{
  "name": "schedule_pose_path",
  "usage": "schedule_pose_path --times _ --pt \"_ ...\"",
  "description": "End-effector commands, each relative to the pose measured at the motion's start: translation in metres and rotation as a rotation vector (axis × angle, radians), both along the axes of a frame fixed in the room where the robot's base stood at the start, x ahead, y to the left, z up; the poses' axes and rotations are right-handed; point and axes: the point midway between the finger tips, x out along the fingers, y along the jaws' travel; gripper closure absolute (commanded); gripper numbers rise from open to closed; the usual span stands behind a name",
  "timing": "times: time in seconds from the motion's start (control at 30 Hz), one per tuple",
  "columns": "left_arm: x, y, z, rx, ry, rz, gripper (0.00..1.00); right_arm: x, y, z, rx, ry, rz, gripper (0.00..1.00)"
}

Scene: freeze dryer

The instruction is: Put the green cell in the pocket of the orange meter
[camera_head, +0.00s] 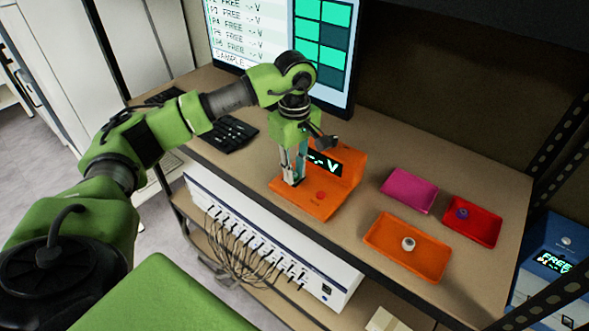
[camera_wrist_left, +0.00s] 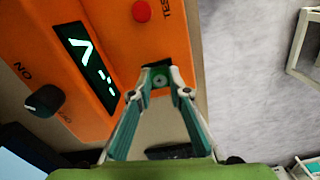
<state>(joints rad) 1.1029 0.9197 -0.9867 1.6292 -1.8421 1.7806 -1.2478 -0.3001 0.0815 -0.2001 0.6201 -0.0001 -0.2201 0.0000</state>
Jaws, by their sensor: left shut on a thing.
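The orange meter (camera_head: 325,212) stands on the bench, its dark display reading "-.- V" and a red button on its base. It also shows in the left wrist view (camera_wrist_left: 118,35). My left gripper (camera_head: 292,182) points down over the left part of the meter's base. In the left wrist view my left gripper (camera_wrist_left: 160,94) is shut on the green cell (camera_wrist_left: 160,80), seen end-on between the fingertips. The cell is at the dark pocket (camera_wrist_left: 151,69) of the meter; how deep it sits I cannot tell. In the head view the fingers mostly hide the cell. My right gripper is not in view.
To the right lie a magenta tray (camera_head: 405,199), a red tray (camera_head: 485,232) with a purple cell (camera_head: 461,213), and an orange tray (camera_head: 385,250) with a pale cell (camera_head: 408,244). A monitor (camera_head: 250,30) and black keyboard (camera_head: 228,134) stand behind. A blue device (camera_head: 540,262) is at far right.

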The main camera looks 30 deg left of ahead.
Motion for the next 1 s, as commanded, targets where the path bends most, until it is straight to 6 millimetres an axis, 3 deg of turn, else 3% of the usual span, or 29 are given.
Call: schedule_pose_path --times 1.0 --pt "0.0001 0.0001 -0.0005 0.0 0.0 0.0 0.98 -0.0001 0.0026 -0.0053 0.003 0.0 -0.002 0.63"
